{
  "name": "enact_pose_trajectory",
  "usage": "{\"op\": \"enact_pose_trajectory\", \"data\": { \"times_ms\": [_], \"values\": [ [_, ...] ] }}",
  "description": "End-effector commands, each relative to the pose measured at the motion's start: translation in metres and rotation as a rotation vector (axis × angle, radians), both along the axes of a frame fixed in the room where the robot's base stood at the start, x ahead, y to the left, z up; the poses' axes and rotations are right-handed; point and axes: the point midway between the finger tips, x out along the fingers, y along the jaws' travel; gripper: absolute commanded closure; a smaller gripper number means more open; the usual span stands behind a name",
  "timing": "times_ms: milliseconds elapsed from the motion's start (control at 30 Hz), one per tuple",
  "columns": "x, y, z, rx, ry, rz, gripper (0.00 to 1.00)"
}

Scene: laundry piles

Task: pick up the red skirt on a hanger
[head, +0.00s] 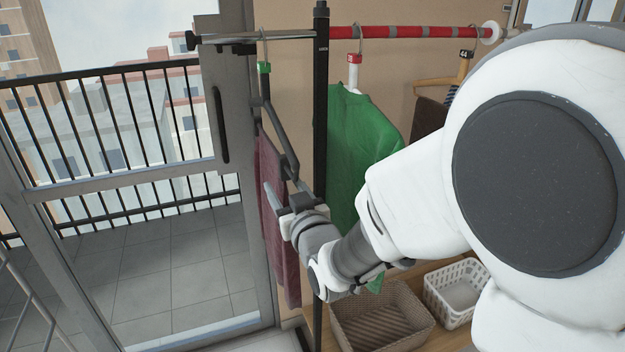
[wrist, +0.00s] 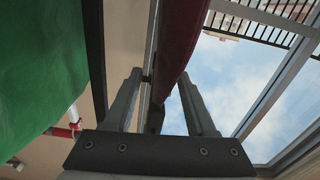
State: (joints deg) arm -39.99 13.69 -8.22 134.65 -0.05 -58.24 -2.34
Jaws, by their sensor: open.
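The red skirt (head: 270,165), a dark maroon cloth, hangs from a dark hanger (head: 277,125) with a green tag, at the left end of the rail. My gripper (head: 288,192) is at the skirt's right side, below the hanger. In the wrist view my gripper (wrist: 160,76) is open, with one finger on each side of the skirt's edge (wrist: 184,35). The cloth lies between or just beyond the fingertips; contact cannot be told. My arm hides part of the skirt's lower right.
A black upright post (head: 321,110) stands just right of the skirt. A green garment (head: 355,140) hangs beyond it, also close in the wrist view (wrist: 40,70). A glass door frame (head: 225,130) stands left. A woven basket (head: 380,318) and white basket (head: 455,290) are below.

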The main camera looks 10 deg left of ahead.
Motion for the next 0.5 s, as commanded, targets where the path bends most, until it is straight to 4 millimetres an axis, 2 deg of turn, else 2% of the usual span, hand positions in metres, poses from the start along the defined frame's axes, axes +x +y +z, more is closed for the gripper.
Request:
{"op": "enact_pose_trajectory", "data": {
  "times_ms": [300, 500],
  "values": [
    [0.033, 0.025, 0.002, -0.001, 0.001, 0.000, 0.44],
    [0.038, 0.028, 0.003, -0.001, 0.001, 0.000, 0.44]
  ]
}}
